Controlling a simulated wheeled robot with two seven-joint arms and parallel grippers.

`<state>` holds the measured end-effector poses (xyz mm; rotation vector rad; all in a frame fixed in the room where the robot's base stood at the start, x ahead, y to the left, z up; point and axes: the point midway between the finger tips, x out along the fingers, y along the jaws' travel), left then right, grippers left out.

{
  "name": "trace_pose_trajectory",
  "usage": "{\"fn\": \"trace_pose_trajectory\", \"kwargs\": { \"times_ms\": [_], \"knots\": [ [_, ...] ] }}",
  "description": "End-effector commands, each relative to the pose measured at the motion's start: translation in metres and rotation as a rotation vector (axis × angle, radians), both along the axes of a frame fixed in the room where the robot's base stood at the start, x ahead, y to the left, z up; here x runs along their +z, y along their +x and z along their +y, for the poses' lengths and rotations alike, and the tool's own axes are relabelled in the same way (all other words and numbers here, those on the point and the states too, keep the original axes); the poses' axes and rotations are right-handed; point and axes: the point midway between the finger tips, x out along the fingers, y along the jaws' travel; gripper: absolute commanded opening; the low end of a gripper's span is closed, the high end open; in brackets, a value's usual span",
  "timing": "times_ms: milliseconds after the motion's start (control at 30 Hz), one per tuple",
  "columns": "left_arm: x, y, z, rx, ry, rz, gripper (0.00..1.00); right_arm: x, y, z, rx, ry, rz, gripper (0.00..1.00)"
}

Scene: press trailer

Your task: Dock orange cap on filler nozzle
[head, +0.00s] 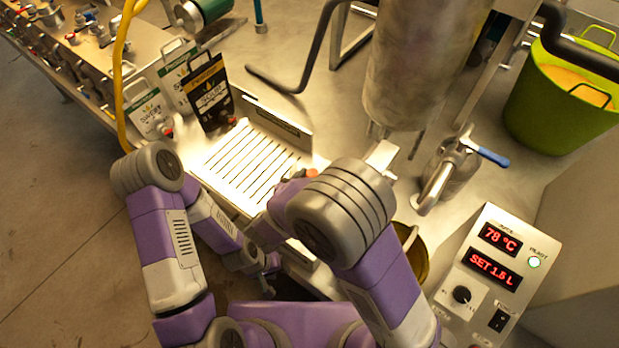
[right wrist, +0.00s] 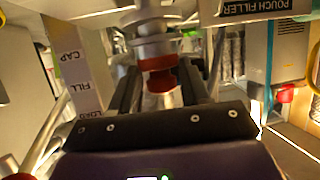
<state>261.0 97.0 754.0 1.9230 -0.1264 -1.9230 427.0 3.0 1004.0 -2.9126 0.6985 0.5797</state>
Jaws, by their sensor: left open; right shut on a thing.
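The orange cap (right wrist: 160,80) is between the dark fingers of my right gripper (right wrist: 158,92) in the right wrist view. It sits directly below a metal nozzle (right wrist: 153,42), roughly in line with it. I cannot tell whether the two are touching. In the head view only a small orange spot of the cap (head: 312,173) shows beside my right forearm, which covers most of that gripper. My left gripper (head: 267,286) is low in the head view, below the slatted tray, open and apart from the cap; its fingers are small and partly hidden.
A lit slatted tray (head: 297,128) lies behind the arms with labelled pouches (head: 208,92) at its left. A steel tank (head: 415,65), a blue-handled valve (head: 484,152) and a control box (head: 490,262) stand to the right. A green tub (head: 540,115) is at the far right.

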Motion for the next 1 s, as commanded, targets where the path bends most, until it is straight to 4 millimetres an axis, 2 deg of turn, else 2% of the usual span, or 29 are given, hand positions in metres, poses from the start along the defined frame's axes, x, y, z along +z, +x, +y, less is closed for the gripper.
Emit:
{"fn": "trace_pose_trajectory", "kwargs": {
  "times_ms": [467, 1000],
  "knots": [
    [0.002, 0.0, 0.0, 0.0, 0.0, 0.0, 0.43, 0.0, 0.0, 0.0, 0.0, 0.0, -0.001, 0.12],
    [-0.004, 0.0, 0.0, 0.0, 0.0, 0.0, 0.43, -0.01, 0.0, 0.0, -0.001, 0.001, -0.002, 0.12]
  ]
}}
